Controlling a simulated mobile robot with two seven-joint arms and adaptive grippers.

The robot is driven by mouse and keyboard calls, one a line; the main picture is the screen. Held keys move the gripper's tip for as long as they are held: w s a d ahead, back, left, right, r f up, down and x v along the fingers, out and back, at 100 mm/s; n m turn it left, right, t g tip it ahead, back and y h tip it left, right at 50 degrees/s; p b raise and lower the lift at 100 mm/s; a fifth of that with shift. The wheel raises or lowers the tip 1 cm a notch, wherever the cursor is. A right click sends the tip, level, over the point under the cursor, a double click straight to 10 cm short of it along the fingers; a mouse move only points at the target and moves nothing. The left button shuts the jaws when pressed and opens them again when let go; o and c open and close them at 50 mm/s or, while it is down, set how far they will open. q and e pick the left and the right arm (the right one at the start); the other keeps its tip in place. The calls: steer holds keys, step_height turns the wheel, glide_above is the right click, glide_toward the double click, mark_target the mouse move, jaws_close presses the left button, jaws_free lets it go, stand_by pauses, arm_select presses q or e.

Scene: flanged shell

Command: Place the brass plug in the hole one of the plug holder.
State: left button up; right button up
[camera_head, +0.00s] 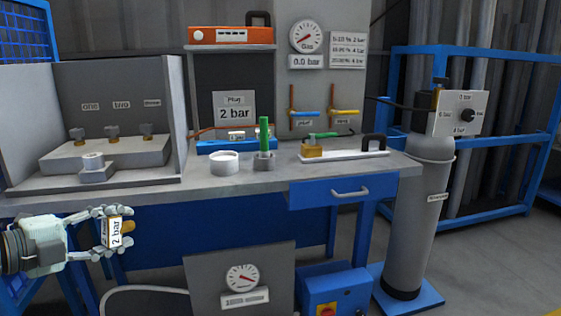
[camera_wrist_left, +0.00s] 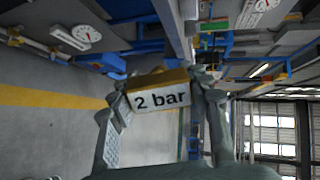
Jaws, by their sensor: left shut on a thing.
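My left gripper (camera_head: 112,229) is shut on the brass plug (camera_head: 128,226), which carries a white "2 bar" label. The left wrist view shows the brass plug (camera_wrist_left: 157,78) between the two fingers, label towards the camera. The gripper is in front of the bench and below the bench top's front edge. The likely plug holder is a grey stepped block (camera_head: 130,158) on the bench at the left, above the gripper in the picture. Signs "one", "two" and a blurred third stand behind it. Three small brass-and-dark pieces stand on it; its holes cannot be made out. My right gripper is not in view.
Grey side walls (camera_head: 174,120) flank the block. A white ring-shaped cup (camera_head: 224,163) and a green-handled piece (camera_head: 264,135) stand on the bench mid-way. A white plate (camera_head: 345,155) with a black handle lies further right. A grey cylinder (camera_head: 418,220) stands right of the bench.

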arm_select(q)
steer(key=s+d+f+n+t+y, duration=0.1)
steer(key=s+d+f+n+y, duration=0.15)
steer(key=d+f, duration=0.35)
steer(key=s+d+f+n+t+y, duration=0.1)
steer(key=s+d+f+n+y, duration=0.15)
steer(key=d+f, duration=0.35)
steer(key=s+d+n+y, duration=0.2)
steer(key=s+d+y, duration=0.15)
steer(key=d, duration=0.75)
steer(key=a, duration=1)
steer(key=shift+a+r+t, duration=0.15)
steer(key=shift+r+t, duration=0.1)
steer(key=shift+t, duration=0.05)
